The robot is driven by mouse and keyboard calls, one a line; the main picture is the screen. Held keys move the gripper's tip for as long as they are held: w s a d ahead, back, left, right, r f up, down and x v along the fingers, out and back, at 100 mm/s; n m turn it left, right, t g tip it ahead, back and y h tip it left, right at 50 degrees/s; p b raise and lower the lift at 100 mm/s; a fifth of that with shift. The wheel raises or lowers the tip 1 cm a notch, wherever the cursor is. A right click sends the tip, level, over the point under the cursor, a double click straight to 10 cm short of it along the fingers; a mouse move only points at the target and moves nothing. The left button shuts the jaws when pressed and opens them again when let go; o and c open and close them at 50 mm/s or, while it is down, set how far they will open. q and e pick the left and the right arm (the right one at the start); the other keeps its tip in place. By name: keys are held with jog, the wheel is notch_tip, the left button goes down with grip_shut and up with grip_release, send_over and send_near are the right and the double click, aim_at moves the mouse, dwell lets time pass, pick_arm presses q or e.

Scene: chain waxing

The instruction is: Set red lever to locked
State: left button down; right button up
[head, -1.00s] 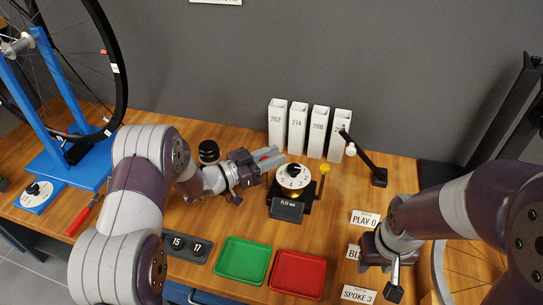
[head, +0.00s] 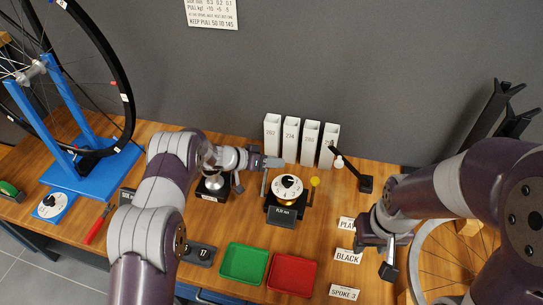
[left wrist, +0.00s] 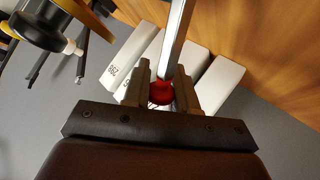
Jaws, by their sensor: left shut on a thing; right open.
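In the left wrist view my left gripper (left wrist: 160,86) is shut on the red end of the red lever (left wrist: 158,98). The lever's pale metal bar (left wrist: 176,40) runs up from between the fingers. In the head view my left gripper (head: 273,162) is left of and above the dial device, and it hides the red end. A thin grey rod (head: 264,184) shows below it, beside the device. The device has a white dial (head: 287,187) and a dark display (head: 282,216). My right gripper (head: 378,256) is open and empty, above the label cards at right.
Several white numbered tubes (head: 291,141) stand behind the left gripper. A yellow knob (head: 315,182) and a black angled arm (head: 352,172) are right of the dial. Green (head: 243,280) and red (head: 291,291) trays lie in front. A blue wheel stand (head: 107,178) is at left.

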pick_arm(q)
jog(key=shift+w+d+f+n+g+y, duration=0.1)
jog(key=shift+w+f+n+g+y, duration=0.3)
jog(key=shift+f+g, duration=0.3)
jog(key=shift+w, duration=0.1)
jog(key=c, duration=0.9)
grip_release()
jog(key=shift+c, duration=0.2)
jog(key=s+d+r+p, duration=0.3)
jog(key=s+d+r, duration=0.2)
jog(key=d+r, duration=0.5)
jog(key=shift+s+d+r+p, duration=0.15)
jog(key=shift+s+r+p, duration=0.15)
jog(key=shift+r, duration=0.2)
